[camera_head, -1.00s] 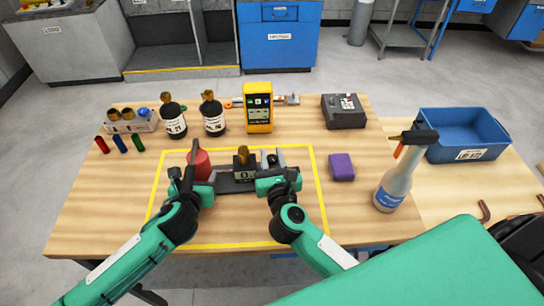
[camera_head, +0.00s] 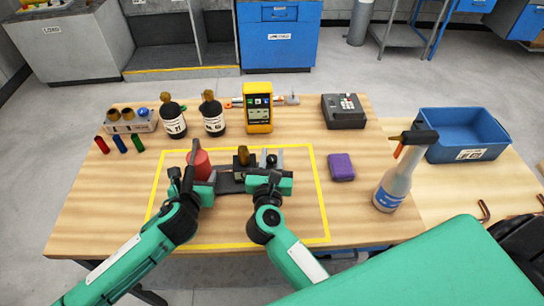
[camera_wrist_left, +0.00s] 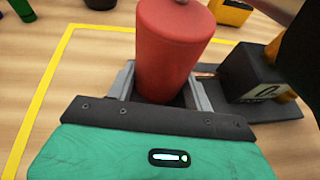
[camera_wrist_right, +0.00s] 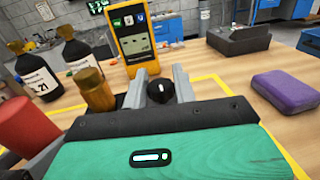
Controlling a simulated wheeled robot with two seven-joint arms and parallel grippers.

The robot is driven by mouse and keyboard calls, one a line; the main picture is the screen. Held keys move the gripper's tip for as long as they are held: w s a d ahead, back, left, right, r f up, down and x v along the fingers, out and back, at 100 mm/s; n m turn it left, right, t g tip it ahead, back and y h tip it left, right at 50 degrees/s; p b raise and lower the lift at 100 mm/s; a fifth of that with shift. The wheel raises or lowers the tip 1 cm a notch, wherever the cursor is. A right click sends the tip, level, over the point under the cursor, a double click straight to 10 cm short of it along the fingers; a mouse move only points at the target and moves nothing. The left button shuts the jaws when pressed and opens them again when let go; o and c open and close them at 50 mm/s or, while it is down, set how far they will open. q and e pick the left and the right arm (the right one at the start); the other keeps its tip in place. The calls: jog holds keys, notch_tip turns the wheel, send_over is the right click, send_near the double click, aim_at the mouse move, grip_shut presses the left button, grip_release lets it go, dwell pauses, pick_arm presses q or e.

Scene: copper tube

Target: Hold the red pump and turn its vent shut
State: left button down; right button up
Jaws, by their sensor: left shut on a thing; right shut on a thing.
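The red pump (camera_head: 202,164) stands upright on the left part of a dark base (camera_head: 229,187). My left gripper (camera_wrist_left: 166,88) is shut around the pump's lower body, seen closely in the left wrist view as a red cylinder (camera_wrist_left: 172,45). A black knob (camera_wrist_right: 161,91), which looks like the vent, sits between the fingers of my right gripper (camera_wrist_right: 158,88). The right gripper is shut on it, to the right of a brass-coloured cap (camera_wrist_right: 95,90). The cap also shows in the head view (camera_head: 243,155). The knob's exact angle is hard to read.
Two dark bottles (camera_head: 172,122), a yellow meter (camera_head: 258,112) and a grey device (camera_head: 344,111) stand behind. A purple block (camera_head: 341,167), a spray bottle (camera_head: 396,185) and a blue bin (camera_head: 470,135) are to the right. Yellow tape outlines the work area.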

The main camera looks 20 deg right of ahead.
jog(key=o, duration=0.9)
jog(key=shift+o, duration=0.2)
jog(key=v, duration=1.2)
pick_arm(q)
jog(key=c, duration=0.5)
grip_release()
jog(key=shift+s, duration=0.1)
